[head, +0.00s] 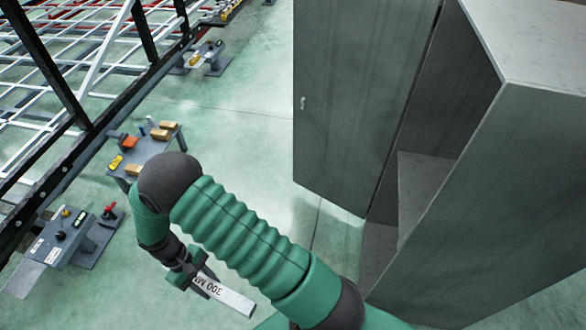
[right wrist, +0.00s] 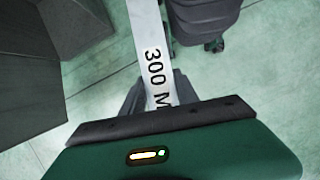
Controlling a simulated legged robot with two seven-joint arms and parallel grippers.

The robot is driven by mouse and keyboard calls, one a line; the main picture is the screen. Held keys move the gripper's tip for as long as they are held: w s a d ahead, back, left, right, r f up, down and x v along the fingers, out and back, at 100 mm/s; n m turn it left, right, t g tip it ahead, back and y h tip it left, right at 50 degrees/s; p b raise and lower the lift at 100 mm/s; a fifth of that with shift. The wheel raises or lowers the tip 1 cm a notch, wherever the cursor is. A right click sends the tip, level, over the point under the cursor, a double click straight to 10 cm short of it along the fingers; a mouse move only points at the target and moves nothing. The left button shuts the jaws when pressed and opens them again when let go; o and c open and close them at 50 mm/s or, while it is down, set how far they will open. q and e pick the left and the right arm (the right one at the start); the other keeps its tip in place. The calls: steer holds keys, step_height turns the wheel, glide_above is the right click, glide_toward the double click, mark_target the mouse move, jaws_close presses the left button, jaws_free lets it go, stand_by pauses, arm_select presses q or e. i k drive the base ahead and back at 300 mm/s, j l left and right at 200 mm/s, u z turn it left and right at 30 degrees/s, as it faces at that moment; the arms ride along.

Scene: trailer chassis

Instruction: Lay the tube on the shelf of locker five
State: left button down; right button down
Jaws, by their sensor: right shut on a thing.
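The tube (head: 232,298) is a pale, straight bar with "300 M" in black; the rest of its label is hidden. My right gripper (head: 200,281) is shut on it, low and left of the grey locker (head: 500,165). In the right wrist view the tube (right wrist: 147,32) runs from the jaws to the top edge. The locker stands open at its front, with a grey door panel (head: 362,95) at its left. Part of a shelf (head: 422,185) shows inside, apart from the tube. No locker number is readable. My left gripper is out of view.
A small grey table (head: 148,152) with blocks and tools stands at the left. A grey stand (head: 68,240) with controls is nearer. A dark-framed chassis with white bars (head: 75,75) fills the upper left. The green floor (head: 240,140) before the locker is clear.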

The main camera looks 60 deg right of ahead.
mark_target(426, 201)
steer(key=i+l+z, duration=0.15)
steer(key=z, duration=0.35)
steer(key=i+z, duration=0.25)
steer(key=z, duration=0.2)
steer(key=i+z, duration=0.2)
steer(key=z, duration=0.3)
steer(key=i+j+z, duration=0.15)
steer(key=z, duration=0.3)
steer(key=i+j+z, duration=0.2)
steer(key=z, duration=0.3)
steer(key=i+j+z, duration=0.1)
steer(key=i+z, duration=0.3)
steer(key=i+j+z, duration=0.2)
steer(key=z, duration=0.15)
steer(key=i+j+z, duration=0.5)
steer(key=z, duration=0.25)
steer(key=j, duration=0.1)
